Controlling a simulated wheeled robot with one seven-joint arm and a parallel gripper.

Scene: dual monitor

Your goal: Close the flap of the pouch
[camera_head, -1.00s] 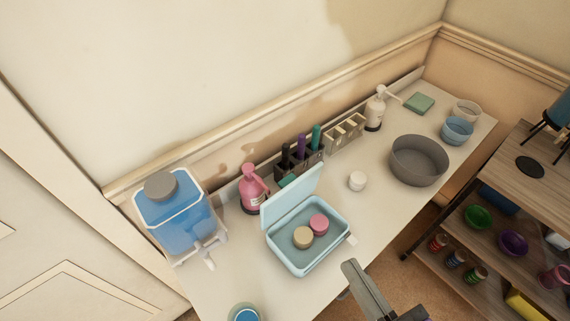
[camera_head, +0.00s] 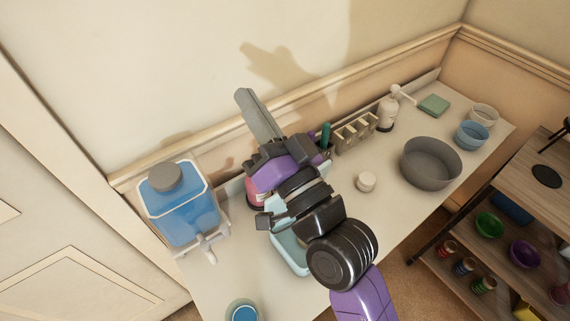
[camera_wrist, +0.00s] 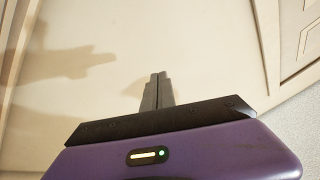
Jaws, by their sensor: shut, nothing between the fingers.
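The pouch (camera_head: 288,254) is a light blue open case on the counter, mostly hidden behind my arm in the head view. Only part of its front left side and bits near my wrist show, so its raised flap and contents cannot be made out now. My gripper (camera_head: 243,96) is above and behind the pouch, pointing up toward the wall, with its fingers together and empty. In the wrist view my gripper (camera_wrist: 158,76) shows shut fingers against the plain wall; the pouch is not in that view.
A blue dispenser (camera_head: 185,215) stands left of the pouch. A pink pump bottle (camera_head: 253,190) and a pen holder are partly hidden behind my arm. A small white jar (camera_head: 366,181) and a grey bowl (camera_head: 430,163) stand to the right, with clear counter between.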

